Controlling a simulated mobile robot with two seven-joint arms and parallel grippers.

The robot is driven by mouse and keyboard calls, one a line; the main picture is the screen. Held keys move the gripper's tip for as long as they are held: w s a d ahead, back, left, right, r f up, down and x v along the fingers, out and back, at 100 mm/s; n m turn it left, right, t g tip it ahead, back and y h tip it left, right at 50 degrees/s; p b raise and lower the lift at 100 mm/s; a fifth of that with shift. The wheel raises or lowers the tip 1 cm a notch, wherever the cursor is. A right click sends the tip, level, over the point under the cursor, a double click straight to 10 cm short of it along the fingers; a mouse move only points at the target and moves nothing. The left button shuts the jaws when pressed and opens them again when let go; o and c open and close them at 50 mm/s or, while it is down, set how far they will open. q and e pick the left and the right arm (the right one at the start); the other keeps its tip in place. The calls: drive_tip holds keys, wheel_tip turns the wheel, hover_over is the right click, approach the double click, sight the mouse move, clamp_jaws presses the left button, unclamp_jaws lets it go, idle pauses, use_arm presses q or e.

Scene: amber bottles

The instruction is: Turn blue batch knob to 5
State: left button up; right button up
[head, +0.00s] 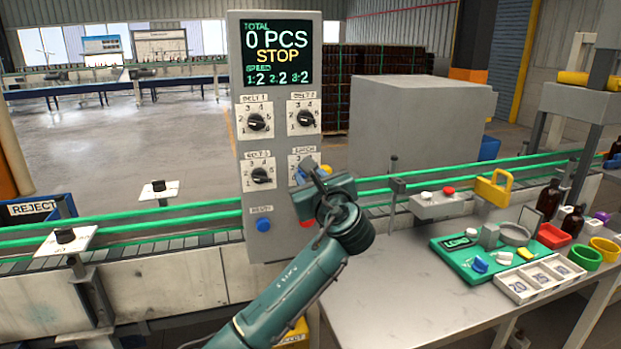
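The blue batch knob (300,177) is on the lower right dial plate (294,160) of the grey control panel. My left gripper (312,176) is at this knob and covers most of it and much of its scale. Only bits of blue show beside the fingers, so I cannot read the setting or tell whether the fingers are closed on it. My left arm comes up from the bottom edge. My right gripper is not in view. The panel's screen (278,52) reads 0 PCS, STOP, with speeds 2, 2 and 2.
Three black belt knobs (256,122) share the panel. A blue button (263,225) is below, and a red one (307,223) is partly hidden by my gripper. A green-railed conveyor (130,222) runs behind. A table (400,290) at right holds a green tray (455,262) and bottles.

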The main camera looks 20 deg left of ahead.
use_arm(q)
drive_tip(key=o, duration=1)
drive_tip(key=shift+c, duration=0.2)
drive_tip(key=b+v, duration=0.2)
drive_tip(key=v, duration=1.1)
